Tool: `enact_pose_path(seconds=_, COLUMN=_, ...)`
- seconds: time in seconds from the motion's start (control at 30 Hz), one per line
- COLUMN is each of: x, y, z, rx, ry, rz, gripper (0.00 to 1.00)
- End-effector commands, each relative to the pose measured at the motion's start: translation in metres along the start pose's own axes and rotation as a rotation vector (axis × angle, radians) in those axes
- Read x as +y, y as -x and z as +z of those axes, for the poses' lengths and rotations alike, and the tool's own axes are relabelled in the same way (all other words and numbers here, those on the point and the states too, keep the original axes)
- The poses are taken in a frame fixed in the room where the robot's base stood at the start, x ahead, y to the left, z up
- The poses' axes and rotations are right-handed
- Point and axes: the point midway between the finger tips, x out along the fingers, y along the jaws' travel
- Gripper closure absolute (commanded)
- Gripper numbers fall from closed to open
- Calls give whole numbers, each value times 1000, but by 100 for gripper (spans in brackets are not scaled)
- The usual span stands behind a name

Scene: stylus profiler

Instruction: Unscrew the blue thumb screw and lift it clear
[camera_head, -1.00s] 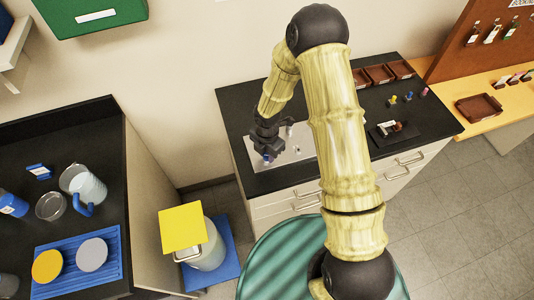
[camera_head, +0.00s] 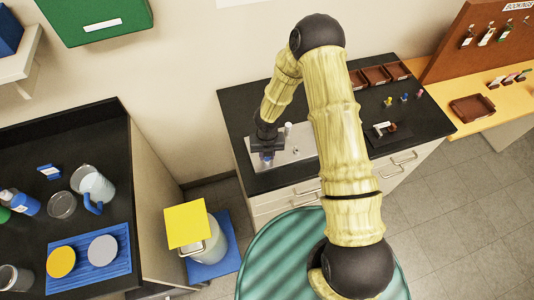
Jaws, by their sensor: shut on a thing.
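My gripper (camera_head: 267,157) points down over the left part of a light metal plate (camera_head: 300,148) on the black counter. A small patch of blue, the blue thumb screw (camera_head: 267,160), shows between its fingertips, and the gripper is shut on it. The fingers hide most of the screw. I cannot tell whether the screw is still in the plate or raised above it. A small pale post (camera_head: 288,128) stands on the plate, just right of and behind the gripper.
Brown trays (camera_head: 376,75) stand at the back of the black counter. Small coloured pieces (camera_head: 404,97) and a dark device (camera_head: 386,130) are to the right. My arm covers the counter's middle. Left of the counter is a gap with a yellow-lidded bin (camera_head: 186,224).

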Motion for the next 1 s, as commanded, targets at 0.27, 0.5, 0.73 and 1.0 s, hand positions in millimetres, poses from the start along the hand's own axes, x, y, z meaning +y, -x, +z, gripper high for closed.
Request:
enact_pose_path(seconds=0.27, x=0, y=-1, z=-3, rx=8, ry=39, rz=-1, gripper=100)
enact_pose_path(seconds=0.5, x=-1, y=2, z=-4, rx=11, ry=352, rz=0, gripper=100)
enact_pose_path(seconds=0.73, x=-1, y=2, z=-4, rx=11, ry=648, rz=1, gripper=100)
enact_pose_path(seconds=1.0, x=-1, y=-4, z=-4, rx=10, ry=798, rz=1, gripper=100)
